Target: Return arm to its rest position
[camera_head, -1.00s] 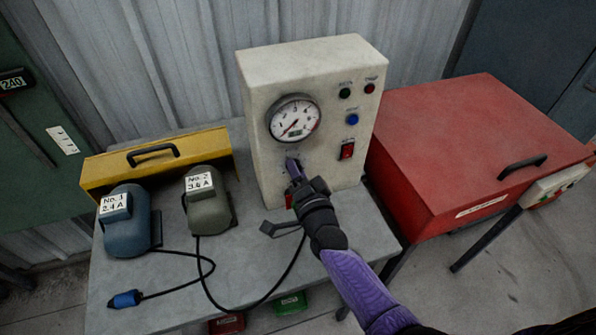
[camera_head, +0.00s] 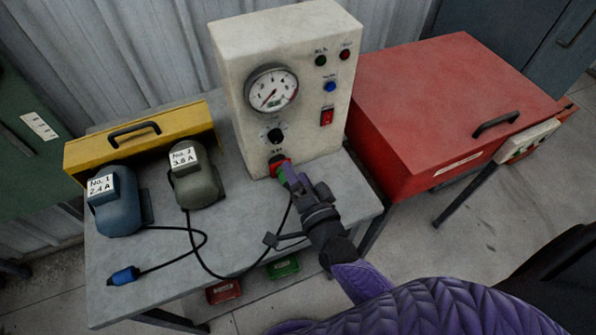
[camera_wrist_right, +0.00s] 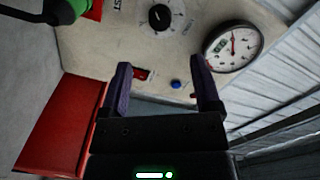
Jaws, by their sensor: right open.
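My right gripper (camera_head: 296,178) is in front of the lower face of the pale test box (camera_head: 233,55). In the right wrist view its two purple fingers stand apart with nothing between them (camera_wrist_right: 163,85). A black knob (camera_head: 275,135) sits below the round gauge (camera_head: 271,87). Under it a green plug (camera_head: 281,172) is at the red socket (camera_head: 279,160), partly hidden behind my fingers. The plug also shows at the wrist view's top left (camera_wrist_right: 66,10). I cannot tell whether the fingers touch it. My left gripper is out of view.
Motors No. 1 (camera_head: 118,212) and No. 2 (camera_head: 197,184) stand on the grey table (camera_head: 165,275) before a yellow case (camera_head: 185,122). A blue plug (camera_head: 123,276) lies front left. A red cabinet (camera_head: 450,95) stands close on the right. Open floor lies front right.

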